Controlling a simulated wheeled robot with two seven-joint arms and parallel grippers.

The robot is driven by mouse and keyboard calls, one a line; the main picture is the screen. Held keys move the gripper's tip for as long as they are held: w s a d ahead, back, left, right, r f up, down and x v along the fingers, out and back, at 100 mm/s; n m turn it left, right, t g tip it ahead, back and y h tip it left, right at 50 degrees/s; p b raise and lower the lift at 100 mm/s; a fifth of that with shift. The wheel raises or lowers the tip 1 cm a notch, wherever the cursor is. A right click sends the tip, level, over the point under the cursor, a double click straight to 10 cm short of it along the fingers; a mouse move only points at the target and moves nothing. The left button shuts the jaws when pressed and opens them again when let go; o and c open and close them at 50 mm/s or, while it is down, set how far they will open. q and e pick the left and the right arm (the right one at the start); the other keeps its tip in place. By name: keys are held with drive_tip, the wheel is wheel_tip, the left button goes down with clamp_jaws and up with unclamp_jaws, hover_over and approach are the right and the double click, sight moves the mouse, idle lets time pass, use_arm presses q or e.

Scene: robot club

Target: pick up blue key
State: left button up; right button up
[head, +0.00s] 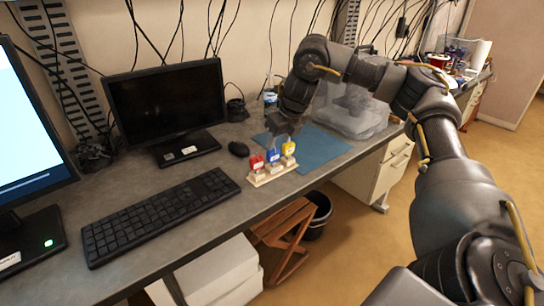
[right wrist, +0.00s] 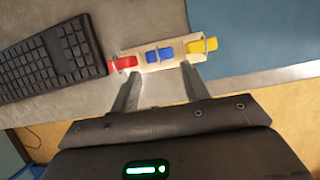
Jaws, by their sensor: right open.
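The blue key (head: 272,156) stands in the middle of a small pale holder (head: 266,179), between a red key (head: 257,162) and a yellow key (head: 289,149). The holder rests on the desk near its front edge. In the right wrist view the blue key (right wrist: 160,54) shows between the red key (right wrist: 124,63) and the yellow key (right wrist: 204,45). My right gripper (right wrist: 162,82) is open and empty. Its fingertips lie on either side of the blue key in that view, and I cannot tell the remaining distance. My left gripper is not in view.
A blue mat (head: 318,148) lies behind and right of the holder. A keyboard (head: 160,214), a mouse (head: 239,149) and a dark monitor (head: 167,100) are to the left. A clear plastic bin (head: 358,118) stands behind the mat. The desk's front edge is close.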

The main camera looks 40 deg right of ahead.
sight(274, 151)
drive_tip(key=b+x, duration=0.1)
drive_tip(key=x, duration=0.4)
drive_tip(key=shift+w, duration=0.15)
drive_tip(key=x, duration=0.4)
drive_tip(key=shift+f, duration=0.45)
drive_tip(key=shift+c, duration=0.3)
drive_tip(key=c, duration=0.5)
drive_tip(key=shift+c, duration=0.3)
